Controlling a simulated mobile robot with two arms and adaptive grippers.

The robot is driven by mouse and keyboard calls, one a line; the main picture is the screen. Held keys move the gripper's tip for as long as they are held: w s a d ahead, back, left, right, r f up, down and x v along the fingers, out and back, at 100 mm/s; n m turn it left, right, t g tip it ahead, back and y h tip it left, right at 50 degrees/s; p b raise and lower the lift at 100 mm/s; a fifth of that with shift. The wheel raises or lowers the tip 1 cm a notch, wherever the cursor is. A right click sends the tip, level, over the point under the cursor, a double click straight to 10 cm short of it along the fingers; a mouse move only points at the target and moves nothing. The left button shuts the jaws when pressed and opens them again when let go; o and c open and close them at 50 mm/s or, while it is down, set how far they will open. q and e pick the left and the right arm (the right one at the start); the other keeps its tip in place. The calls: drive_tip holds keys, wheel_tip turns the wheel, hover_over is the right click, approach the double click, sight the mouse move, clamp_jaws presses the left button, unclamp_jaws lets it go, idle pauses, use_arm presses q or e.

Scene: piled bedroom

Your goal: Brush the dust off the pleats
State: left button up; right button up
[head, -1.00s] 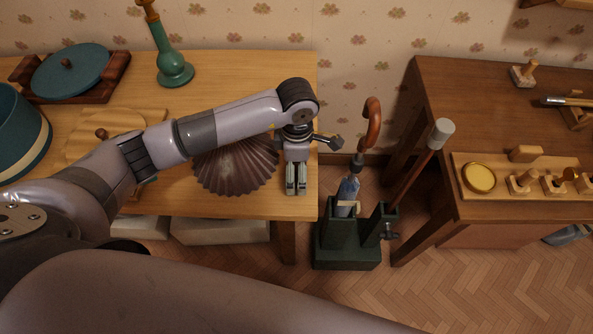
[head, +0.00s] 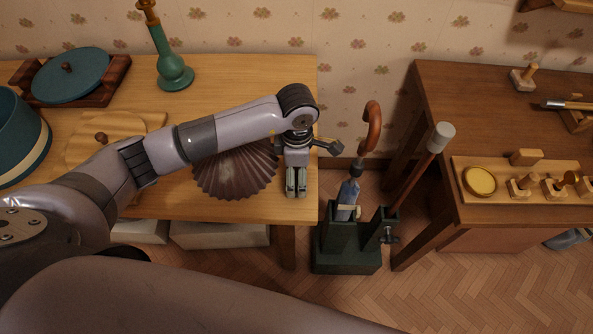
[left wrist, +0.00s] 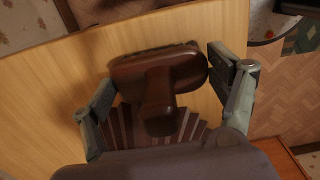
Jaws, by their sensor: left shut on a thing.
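A brown pleated fan-shaped piece (head: 237,172) lies near the right end of the light wood table, with a paler, dusty-looking patch on its pleats. My arm covers its upper part. My left gripper (head: 296,192) is just right of the pleats, pointing down at the table. In the left wrist view, its fingers are shut on a dark brown wooden brush (left wrist: 160,85) with a stubby handle. The pleats (left wrist: 125,130) show below and behind the brush; whether it touches them cannot be told. The brush is not distinguishable in the head view. My right gripper is not in view.
The light table (head: 240,75) also bears a green candlestick-like stand (head: 172,70) and a blue round lid (head: 70,75). A dark green stand (head: 345,255) with an umbrella is right of it. A darker table (head: 440,85) stands further right.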

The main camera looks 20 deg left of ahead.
use_arm(q)
drive_tip(key=c, duration=0.4)
drive_tip(key=shift+r+p, duration=1.55)
drive_tip(key=shift+r, duration=1.15)
drive_tip(key=shift+c, duration=0.2)
drive_tip(key=shift+r+p, duration=0.4)
drive_tip(key=shift+r, duration=0.45)
drive_tip(key=shift+r+p, duration=1.3)
drive_tip(key=shift+r, duration=1.2)
